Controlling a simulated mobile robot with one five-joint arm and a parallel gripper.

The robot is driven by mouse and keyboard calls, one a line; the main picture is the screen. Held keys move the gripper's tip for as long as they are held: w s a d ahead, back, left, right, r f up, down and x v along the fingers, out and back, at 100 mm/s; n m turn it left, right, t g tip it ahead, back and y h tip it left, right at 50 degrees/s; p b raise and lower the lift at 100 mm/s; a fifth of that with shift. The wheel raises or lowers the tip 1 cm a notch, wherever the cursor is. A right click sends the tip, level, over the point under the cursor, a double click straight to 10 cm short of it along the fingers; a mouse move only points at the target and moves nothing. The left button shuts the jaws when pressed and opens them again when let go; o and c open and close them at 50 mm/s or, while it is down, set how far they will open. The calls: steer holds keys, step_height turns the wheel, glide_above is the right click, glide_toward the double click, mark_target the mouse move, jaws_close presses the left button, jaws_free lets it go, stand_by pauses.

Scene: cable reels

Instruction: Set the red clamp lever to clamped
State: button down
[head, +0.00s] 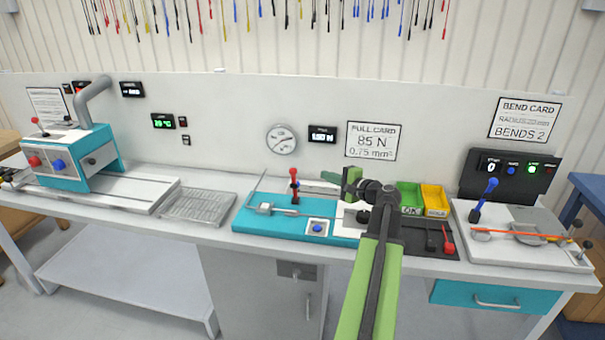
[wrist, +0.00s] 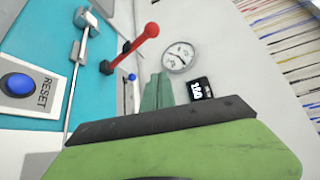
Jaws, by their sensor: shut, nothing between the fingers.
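A red lever (head: 294,182) stands roughly upright on the teal pull fixture (head: 250,222), behind its grey block. It also shows in the wrist view (wrist: 136,46), with a ball end and a dark pivot. My gripper (head: 338,179) is to the right of this lever, apart from it, above the back of the bench. Its fingers (wrist: 158,92) are shut and empty. Another red-handled part (head: 447,241) stands at the right end of the dark plate. I see no label telling which is the clamp lever.
A blue RESET button (wrist: 18,84) sits on the fixture's front. A round gauge (head: 281,139) hangs on the wall behind. Green (head: 409,197) and yellow (head: 435,200) bins stand right of my arm. A wire rack (head: 198,206) lies to the left.

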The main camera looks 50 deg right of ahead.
glide_above(294, 184)
steer(key=s+d, duration=0.2)
steer(key=shift+s+f, duration=0.15)
steer(key=shift+f, duration=0.15)
steer(key=shift+b, duration=0.3)
